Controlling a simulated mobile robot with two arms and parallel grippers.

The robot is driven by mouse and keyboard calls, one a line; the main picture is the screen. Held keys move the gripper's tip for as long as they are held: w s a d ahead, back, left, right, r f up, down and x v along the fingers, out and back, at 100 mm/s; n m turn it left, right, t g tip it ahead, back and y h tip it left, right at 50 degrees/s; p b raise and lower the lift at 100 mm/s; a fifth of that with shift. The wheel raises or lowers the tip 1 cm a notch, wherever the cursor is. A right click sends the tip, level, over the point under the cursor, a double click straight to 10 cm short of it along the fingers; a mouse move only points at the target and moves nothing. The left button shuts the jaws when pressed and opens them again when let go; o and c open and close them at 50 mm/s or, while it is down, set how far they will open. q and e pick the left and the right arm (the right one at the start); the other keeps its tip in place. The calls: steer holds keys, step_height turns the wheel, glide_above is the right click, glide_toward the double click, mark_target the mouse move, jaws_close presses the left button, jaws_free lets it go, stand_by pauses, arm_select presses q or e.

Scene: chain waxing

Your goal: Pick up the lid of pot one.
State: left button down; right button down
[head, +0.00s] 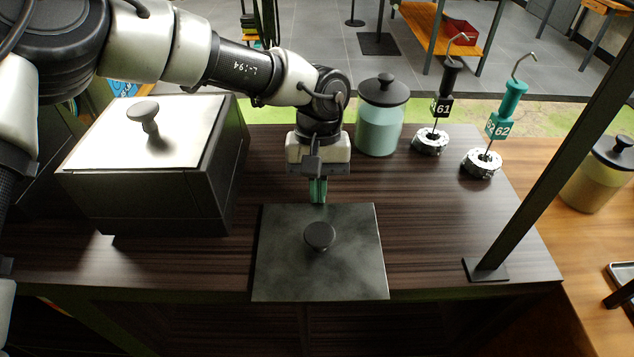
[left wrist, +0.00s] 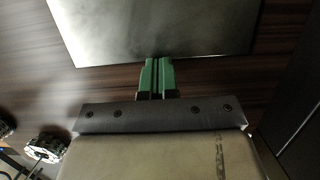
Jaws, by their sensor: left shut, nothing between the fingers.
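A dark square lid (head: 285,270) with a round black knob (head: 320,236) lies level at the front middle of the brown counter. My left gripper (head: 318,198) points down just behind its far edge, shut and empty. In the left wrist view the green fingertips (left wrist: 156,65) are together beside the edge of the lid (left wrist: 150,25); the knob is out of that view. A black box at the left has a pale metal lid (head: 100,150) with a dark knob (head: 146,115). No label shows which is pot one. My right gripper is not in view.
A teal jar (head: 378,130) with a black lid stands behind the gripper. To its right are two hooked rods with tags 61 (head: 441,107) and 62 (head: 498,127) on round metal bases. A dark post (head: 530,215) rises at the right. The counter's right middle is clear.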

arm_select(q)
steer(key=shift+s+f+b, duration=0.25)
steer(key=shift+s+b, duration=0.05)
steer(key=shift+s, duration=0.65)
steer(key=shift+s+r, duration=0.15)
steer(key=shift+s, duration=0.25)
steer(key=shift+r, duration=0.1)
steer(key=shift+r, duration=0.15)
